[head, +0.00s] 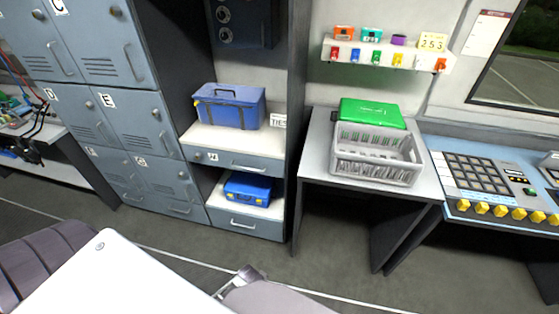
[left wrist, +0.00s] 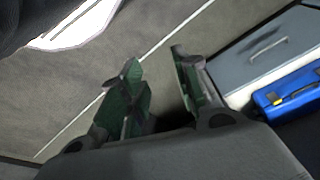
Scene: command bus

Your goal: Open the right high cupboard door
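A grey-blue locker bank stands at the left in the head view. Its upper right door (head: 103,42), marked C, is shut, with its top cut off by the frame edge. It has a slanted bar handle (head: 134,60) and a round knob (head: 116,11). My right gripper is not in view.
A shelf unit right of the lockers holds a blue toolbox (head: 230,107) and a blue case (head: 248,187) above drawers. A grey crate (head: 376,168) stands on a table. A button console (head: 490,180) is at the right. Floor in front of the lockers is clear.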

